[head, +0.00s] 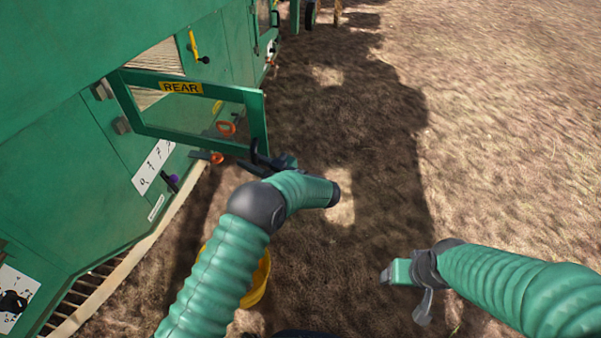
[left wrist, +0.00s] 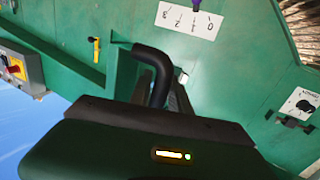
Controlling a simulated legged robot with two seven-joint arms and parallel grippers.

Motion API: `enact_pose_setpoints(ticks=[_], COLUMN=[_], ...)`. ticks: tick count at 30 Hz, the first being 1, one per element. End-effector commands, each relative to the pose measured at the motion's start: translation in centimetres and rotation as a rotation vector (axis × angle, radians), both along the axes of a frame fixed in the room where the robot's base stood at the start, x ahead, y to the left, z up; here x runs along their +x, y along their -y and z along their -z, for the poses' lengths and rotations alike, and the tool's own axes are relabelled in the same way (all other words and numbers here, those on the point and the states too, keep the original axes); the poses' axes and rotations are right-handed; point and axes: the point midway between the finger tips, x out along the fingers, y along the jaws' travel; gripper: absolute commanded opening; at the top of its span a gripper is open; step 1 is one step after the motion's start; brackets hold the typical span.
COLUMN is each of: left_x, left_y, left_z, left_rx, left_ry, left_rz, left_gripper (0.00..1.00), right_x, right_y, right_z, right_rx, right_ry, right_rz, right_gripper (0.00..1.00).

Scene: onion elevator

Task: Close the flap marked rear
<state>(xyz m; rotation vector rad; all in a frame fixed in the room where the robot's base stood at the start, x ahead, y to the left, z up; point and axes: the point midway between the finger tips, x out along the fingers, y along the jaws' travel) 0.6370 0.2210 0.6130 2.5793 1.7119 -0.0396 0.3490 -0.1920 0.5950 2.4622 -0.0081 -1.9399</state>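The flap marked REAR (head: 190,130) is a green frame with a clear pane and a yellow label. It stands open, swung out from the green machine's side and hinged at its left. My left gripper (head: 268,163) is at the flap's lower outer corner, beside a black handle. In the left wrist view a bent black handle (left wrist: 152,62) rises just ahead of the gripper body, whose fingers are mostly hidden. I cannot tell whether they grip it. My right gripper (head: 412,275) is over the ground at the right, apart from the flap; its fingers are unclear.
The green machine (head: 75,165) fills the left side. Orange knobs (head: 226,128) show behind and below the flap. A yellow bucket (head: 257,280) stands on the ground, partly behind my left arm. The ground (head: 500,130) at the right is clear.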

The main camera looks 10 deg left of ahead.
Motion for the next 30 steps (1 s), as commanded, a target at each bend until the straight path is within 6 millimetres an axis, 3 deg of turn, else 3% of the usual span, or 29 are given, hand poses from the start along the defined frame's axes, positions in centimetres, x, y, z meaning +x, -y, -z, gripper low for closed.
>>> enact_pose_setpoints(ticks=[1, 30], left_x=[-0.1, -1.6], left_y=[2.0, 9.6], left_z=[1.0, 0.4], left_rx=[-0.015, -0.010], left_ry=[-0.015, -0.010], left_rz=[0.029, 0.017], left_gripper=[0.27, 0.27], right_x=[0.0, 0.0], right_y=[0.0, 0.0], right_z=[0.2, 2.1], right_rx=[0.000, 0.000], right_ry=[0.000, 0.000], right_rz=[0.000, 0.000], right_gripper=[0.75, 0.75])
